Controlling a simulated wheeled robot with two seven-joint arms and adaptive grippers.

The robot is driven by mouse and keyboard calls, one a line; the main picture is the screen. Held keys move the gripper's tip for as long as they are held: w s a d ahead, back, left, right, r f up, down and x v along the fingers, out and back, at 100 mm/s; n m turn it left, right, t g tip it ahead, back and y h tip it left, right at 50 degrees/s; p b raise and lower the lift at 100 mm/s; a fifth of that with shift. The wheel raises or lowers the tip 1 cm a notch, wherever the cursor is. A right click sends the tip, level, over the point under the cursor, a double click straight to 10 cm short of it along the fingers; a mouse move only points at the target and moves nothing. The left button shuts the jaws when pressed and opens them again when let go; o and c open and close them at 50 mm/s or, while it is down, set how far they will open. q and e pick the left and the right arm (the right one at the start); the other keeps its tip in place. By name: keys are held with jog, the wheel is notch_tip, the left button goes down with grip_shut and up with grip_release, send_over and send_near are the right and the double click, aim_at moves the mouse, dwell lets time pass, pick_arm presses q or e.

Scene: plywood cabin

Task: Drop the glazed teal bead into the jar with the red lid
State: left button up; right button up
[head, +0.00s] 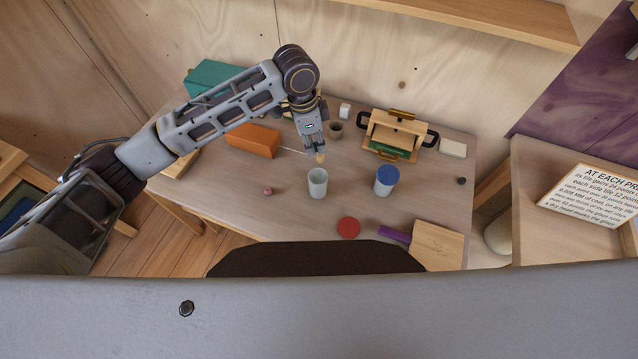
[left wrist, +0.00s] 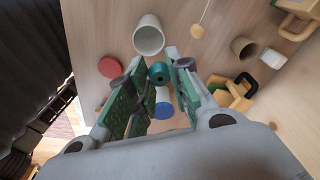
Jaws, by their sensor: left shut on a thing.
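The teal bead (left wrist: 158,72) shows in the left wrist view between the fingertips of my left gripper (left wrist: 158,80), which is shut on it. In the head view my left gripper (head: 314,150) points down, above and behind an open, pale grey jar (head: 317,184); the bead cannot be made out there. The jar also shows in the left wrist view (left wrist: 148,37), apart from the fingers. A round red lid (head: 348,227) lies on the table in front of the jar. A second jar with a blue lid (head: 387,175) stands to the right. My right gripper is not in view.
A tan ball on a thin stick (head: 320,158) lies behind the jar. A pink ball (head: 267,191) lies left, a board (head: 438,246) front right.

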pick_arm(q)
jog(key=shift+s+a+m, duration=0.1)
jog(key=shift+a+m, duration=0.2)
jog(key=shift+d, duration=0.1)
jog(key=shift+f, duration=0.1)
dwell(0.5)
